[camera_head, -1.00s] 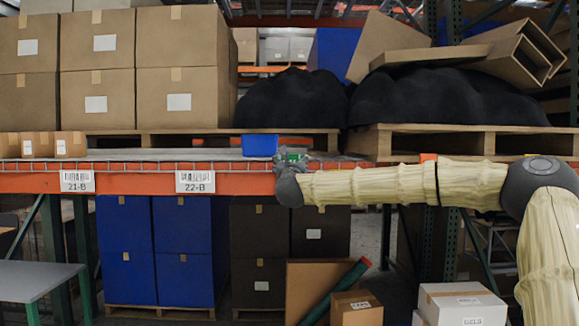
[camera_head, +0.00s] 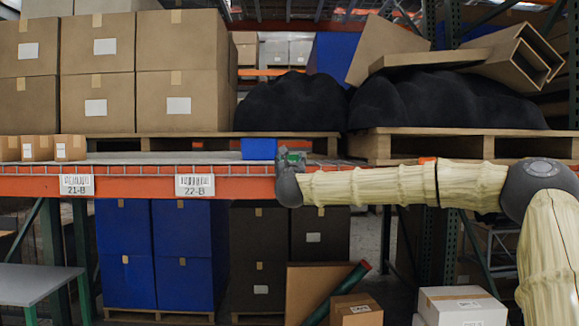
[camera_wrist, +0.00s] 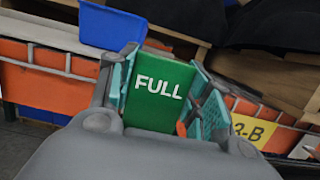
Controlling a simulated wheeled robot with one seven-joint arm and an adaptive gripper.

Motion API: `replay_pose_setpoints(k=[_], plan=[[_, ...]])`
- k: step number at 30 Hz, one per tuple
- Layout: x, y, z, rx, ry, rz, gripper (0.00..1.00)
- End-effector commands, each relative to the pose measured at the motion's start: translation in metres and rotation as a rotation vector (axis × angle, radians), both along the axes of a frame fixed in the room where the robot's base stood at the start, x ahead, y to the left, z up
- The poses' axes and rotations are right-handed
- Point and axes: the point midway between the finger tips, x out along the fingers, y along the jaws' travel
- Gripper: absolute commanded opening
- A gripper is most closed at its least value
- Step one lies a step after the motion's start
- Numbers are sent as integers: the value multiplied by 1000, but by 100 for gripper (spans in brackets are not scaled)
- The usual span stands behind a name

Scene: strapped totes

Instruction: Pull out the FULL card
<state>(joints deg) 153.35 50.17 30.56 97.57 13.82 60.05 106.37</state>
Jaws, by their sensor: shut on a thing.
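The green card (camera_wrist: 158,92) with white FULL lettering is between the two teal finger pads of my gripper (camera_wrist: 165,100) in the wrist view. My gripper is shut on it. The blue tote (camera_head: 259,149) sits on the shelf in the head view, just left of my gripper (camera_head: 290,158). In the wrist view the tote (camera_wrist: 112,27) is beyond the card, up and to the left. The card's far edge lies close to the tote; I cannot tell whether they touch.
The orange shelf beam (camera_head: 130,187) with a wire deck edge runs below the tote. Small cardboard boxes (camera_head: 37,148) stand at the left. A wooden pallet (camera_head: 455,146) with a black-wrapped load is behind my arm. A white box (camera_head: 462,306) is lower right.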

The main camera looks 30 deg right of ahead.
Motion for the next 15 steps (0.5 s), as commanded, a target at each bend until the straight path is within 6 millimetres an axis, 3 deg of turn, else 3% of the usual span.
replay_pose_setpoints(k=[15], plan=[[0,0,16,0,0,1,20]])
